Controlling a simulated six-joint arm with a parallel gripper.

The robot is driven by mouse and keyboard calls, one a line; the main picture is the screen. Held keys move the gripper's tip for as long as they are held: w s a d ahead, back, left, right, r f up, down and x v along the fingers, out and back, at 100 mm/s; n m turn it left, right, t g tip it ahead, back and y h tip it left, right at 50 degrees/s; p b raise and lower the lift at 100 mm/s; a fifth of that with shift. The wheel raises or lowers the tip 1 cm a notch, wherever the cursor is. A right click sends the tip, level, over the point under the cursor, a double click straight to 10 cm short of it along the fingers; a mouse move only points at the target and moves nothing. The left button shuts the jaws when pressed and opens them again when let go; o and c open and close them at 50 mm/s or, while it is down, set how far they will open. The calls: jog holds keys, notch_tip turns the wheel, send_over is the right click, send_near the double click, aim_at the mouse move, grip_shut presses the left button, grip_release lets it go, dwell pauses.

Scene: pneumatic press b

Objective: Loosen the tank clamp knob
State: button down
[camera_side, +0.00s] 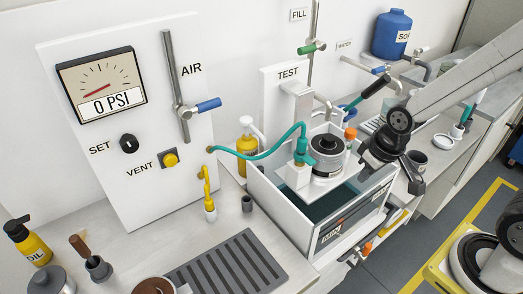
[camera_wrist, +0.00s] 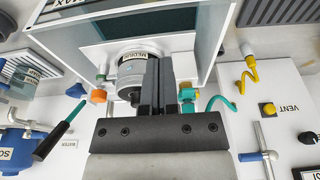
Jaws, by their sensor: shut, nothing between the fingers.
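The white-framed tank (camera_side: 290,207) with dark glass stands at the middle of the bench in the side view. An orange knob (camera_side: 350,133) stands at its back right, beside the black-topped cylinder (camera_side: 327,150). In the wrist view the orange knob (camera_wrist: 97,96) is left of my fingers. Another orange knob (camera_side: 367,248) is low at the tank's front; I cannot tell which one is the clamp knob. My gripper (camera_side: 413,178) is at the tank's right side, apart from the knobs. In the wrist view my gripper (camera_wrist: 158,65) is shut and empty, overlapping the labelled cylinder.
A teal hose (camera_side: 260,156) runs from the gauge panel to the teal fitting (camera_side: 301,152) at the tank. The gauge (camera_side: 102,85) reads 0 PSI. A slotted grey mat (camera_side: 228,265) lies at the front.

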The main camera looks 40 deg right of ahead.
jog(key=c, duration=0.6)
grip_release()
jog(key=shift+w, duration=0.15)
jog(key=o, duration=0.3)
jog(key=shift+w+d+r+m, duration=0.1)
jog(key=shift+w+d+m, duration=0.1)
jog(key=shift+w+m, duration=0.1)
jog(key=shift+o, duration=0.6)
jog(key=w+d+r+m+g, duration=0.1)
jog(key=w+d+m, duration=0.5)
jog(key=w+m, duration=0.2)
jog(key=shift+w+d+r, duration=0.15)
jog(key=shift+w+r, duration=0.15)
jog(key=shift+w, duration=0.15)
jog(key=m+g, duration=0.1)
jog(key=m, duration=0.7)
send_over(352, 130)
jog(key=shift+s+a+r, duration=0.2)
jog(key=shift+a+r, duration=0.1)
jog(key=shift+a, duration=0.1)
jog(key=shift+w+d+m+g, duration=0.3)
jog(key=shift+d+m, duration=0.2)
jog(key=shift+m, duration=0.2)
jog(key=shift+f, duration=3.85)
